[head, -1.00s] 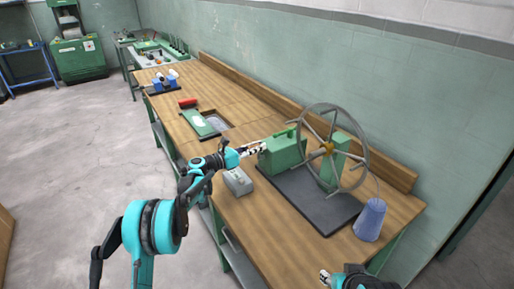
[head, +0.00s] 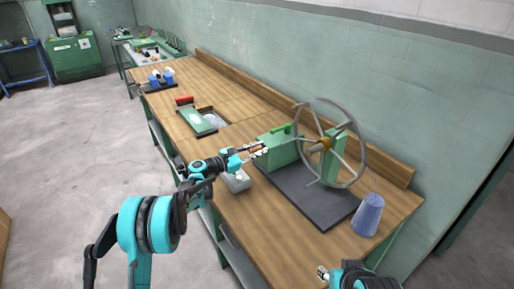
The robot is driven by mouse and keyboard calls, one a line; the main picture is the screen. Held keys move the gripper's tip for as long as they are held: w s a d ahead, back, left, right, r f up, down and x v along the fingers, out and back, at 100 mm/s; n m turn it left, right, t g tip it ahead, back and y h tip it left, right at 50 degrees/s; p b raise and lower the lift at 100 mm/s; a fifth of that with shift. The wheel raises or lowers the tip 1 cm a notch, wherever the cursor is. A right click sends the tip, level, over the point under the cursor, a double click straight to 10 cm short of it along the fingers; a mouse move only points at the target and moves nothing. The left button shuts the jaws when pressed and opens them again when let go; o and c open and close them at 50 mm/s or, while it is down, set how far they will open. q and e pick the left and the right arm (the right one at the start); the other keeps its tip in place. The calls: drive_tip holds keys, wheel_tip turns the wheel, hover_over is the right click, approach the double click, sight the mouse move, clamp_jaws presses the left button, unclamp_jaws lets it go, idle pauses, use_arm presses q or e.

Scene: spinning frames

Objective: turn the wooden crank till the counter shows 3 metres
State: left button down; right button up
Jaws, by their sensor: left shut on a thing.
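The winding frame has a large grey spoked wheel (head: 363,160) and a green housing (head: 281,148) on a dark base plate (head: 307,203). My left gripper (head: 262,150) is at the left end of the housing, its fingers shut around the crank's small brown handle (head: 257,150), which they mostly hide. A small grey box (head: 236,182) sits just below my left wrist; it may be the counter, but I cannot read any figure. A blue-grey cone (head: 368,214) stands upright right of the base plate. My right gripper (head: 322,272) is low at the bench's front edge, away from the frame; its jaws are too small to judge.
The wooden bench (head: 262,225) runs away to the upper left along a green wall. A green board (head: 196,122) and a recessed tray (head: 214,119) lie farther along it, with blue items (head: 161,79) beyond. Bare wood lies in front of the base plate.

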use_arm(q)
drive_tip(key=shift+s+d+f+m, duration=0.2)
drive_tip(key=shift+m, duration=0.3)
drive_tip(key=c, duration=1.4)
unclamp_jaws()
drive_tip(key=v, duration=1.2)
